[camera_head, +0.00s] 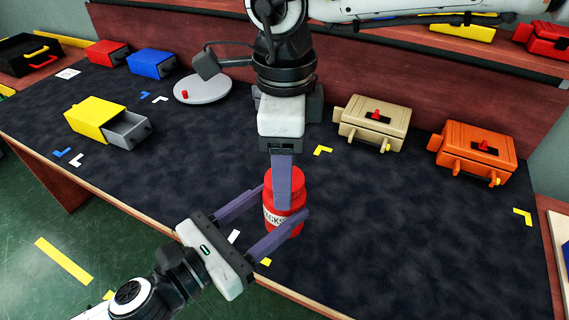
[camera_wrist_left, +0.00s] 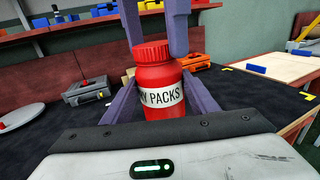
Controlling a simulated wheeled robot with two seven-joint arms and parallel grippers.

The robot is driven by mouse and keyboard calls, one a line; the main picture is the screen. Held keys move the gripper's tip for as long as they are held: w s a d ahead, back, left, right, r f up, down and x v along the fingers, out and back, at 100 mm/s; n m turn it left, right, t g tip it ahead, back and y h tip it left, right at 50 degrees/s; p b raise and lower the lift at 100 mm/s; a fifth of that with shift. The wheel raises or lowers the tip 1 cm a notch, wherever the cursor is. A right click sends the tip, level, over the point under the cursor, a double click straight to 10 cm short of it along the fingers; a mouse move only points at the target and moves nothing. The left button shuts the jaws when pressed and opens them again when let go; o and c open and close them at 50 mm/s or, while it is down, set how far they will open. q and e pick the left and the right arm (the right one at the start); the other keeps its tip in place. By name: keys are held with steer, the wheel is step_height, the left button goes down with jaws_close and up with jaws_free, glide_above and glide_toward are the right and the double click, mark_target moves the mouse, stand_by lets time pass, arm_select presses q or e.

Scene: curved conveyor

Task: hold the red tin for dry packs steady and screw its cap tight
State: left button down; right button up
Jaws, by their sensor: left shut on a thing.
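The red tin (camera_head: 269,217) stands upright near the table's front edge, with a white label reading "PACKS" in part. It also shows in the left wrist view (camera_wrist_left: 157,78). Its ribbed red cap (camera_wrist_left: 151,51) sits on top. My left gripper (camera_head: 285,200) reaches in from the front left and is shut on the tin's body, one finger on each side. My right gripper (camera_head: 282,203) points straight down from above, its fingers on opposite sides of the cap. Whether they press on it is unclear. The right fingers hide part of the tin in the head view.
A beige box (camera_head: 373,123) and an orange box (camera_head: 473,151) stand at the right. A round grey plate (camera_head: 208,88) lies at the back left. A yellow box with a grey drawer (camera_head: 97,117) is at the left. The dark mat right of the tin is clear.

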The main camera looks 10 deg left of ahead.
steer(key=c, duration=0.9)
steer(key=o, duration=1.2)
step_height(320, 180, up, 12)
